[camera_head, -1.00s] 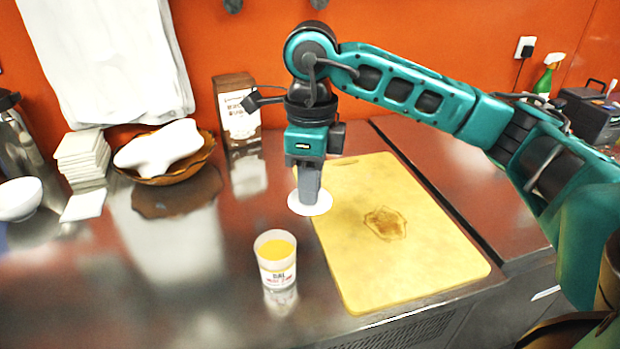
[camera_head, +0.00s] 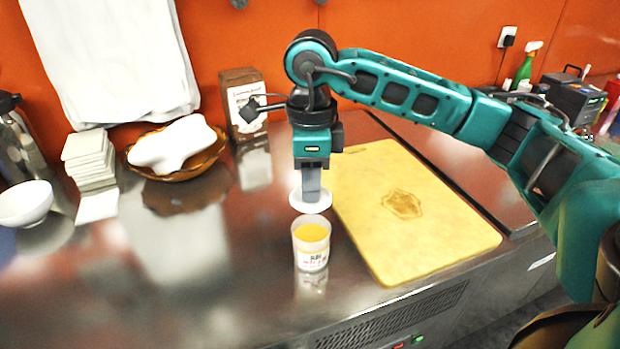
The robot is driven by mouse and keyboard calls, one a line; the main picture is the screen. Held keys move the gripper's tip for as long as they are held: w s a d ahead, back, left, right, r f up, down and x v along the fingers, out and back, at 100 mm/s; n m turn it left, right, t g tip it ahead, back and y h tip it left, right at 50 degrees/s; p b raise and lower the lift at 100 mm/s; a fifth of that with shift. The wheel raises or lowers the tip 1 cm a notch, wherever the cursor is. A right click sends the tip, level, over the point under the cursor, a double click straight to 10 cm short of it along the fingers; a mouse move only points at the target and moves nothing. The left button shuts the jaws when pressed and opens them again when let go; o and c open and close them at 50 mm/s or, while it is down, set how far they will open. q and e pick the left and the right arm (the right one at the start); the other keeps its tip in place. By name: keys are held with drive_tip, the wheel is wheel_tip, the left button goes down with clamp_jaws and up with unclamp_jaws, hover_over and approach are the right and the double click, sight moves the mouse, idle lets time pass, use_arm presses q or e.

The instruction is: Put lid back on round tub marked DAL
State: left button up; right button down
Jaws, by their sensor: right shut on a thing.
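The round tub marked DAL (camera_head: 311,246) stands upright and open on the steel counter, with yellow contents showing inside. The white round lid (camera_head: 298,203) is held flat under my right gripper (camera_head: 311,192), which is shut on it and points straight down. The lid is behind the tub in the picture, close to its far rim and apparently above the counter. I cannot tell the exact gap between lid and rim. My left gripper is not in view.
The front-left counter is clear.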

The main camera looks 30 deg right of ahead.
drive_tip(key=shift+f+b, duration=2.3)
drive_tip(key=shift+f, duration=0.9)
drive_tip(key=shift+f+b, duration=0.15)
drive_tip(key=shift+b, duration=0.4)
idle(0.3)
drive_tip(key=shift+c, duration=2.3)
unclamp_jaws()
